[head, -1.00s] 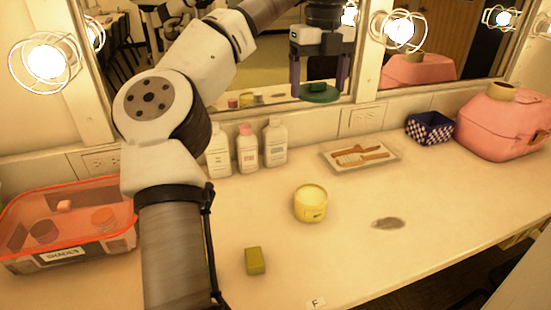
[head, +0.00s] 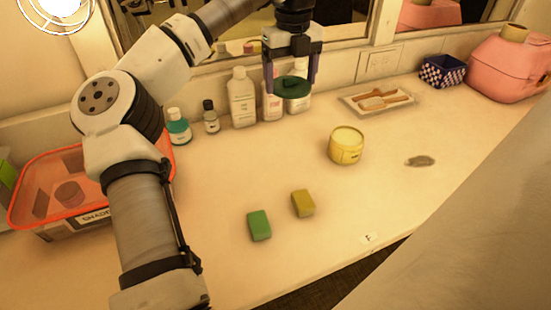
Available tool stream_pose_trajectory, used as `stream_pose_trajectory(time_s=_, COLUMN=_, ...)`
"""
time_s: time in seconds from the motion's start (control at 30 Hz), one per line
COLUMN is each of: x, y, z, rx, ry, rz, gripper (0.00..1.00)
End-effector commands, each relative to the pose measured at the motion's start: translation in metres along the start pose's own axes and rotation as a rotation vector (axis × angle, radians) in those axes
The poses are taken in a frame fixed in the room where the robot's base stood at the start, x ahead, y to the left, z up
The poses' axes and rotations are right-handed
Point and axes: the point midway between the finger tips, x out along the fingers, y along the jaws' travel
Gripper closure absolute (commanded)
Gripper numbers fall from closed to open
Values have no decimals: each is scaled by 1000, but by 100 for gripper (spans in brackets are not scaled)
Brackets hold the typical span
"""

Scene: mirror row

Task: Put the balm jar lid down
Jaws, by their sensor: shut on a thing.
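My gripper (head: 291,82) is shut on the dark green balm jar lid (head: 293,93), a round disc with a raised grip held between the two fingers. The lid is up in front of the white bottles near the mirror wall, and it overlaps them in the head view. It looks to be above the counter, but its exact height is hard to tell. The open yellow balm jar (head: 346,147) stands upright on the counter (head: 220,195), lower right of the lid and apart from it, with its pale contents showing.
White bottles (head: 241,98), a teal bottle (head: 179,127) and a dark bottle (head: 210,117) line the wall. A tray with brushes (head: 377,103), checkered box (head: 442,72), pink case (head: 508,68), orange-rimmed bin (head: 40,222), green block (head: 259,225) and olive block (head: 303,203) surround clear counter.

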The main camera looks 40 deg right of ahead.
Motion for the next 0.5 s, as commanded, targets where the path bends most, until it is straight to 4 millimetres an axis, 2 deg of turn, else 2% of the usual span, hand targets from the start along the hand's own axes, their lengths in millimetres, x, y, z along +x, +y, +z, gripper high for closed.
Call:
stream_pose_trajectory(time_s=0.17, x=21, y=1, z=0, rx=2, ry=4, rz=0, gripper=41)
stream_pose_trajectory(time_s=0.5, x=110, y=1, z=-1, rx=1, ry=6, rz=-1, gripper=41)
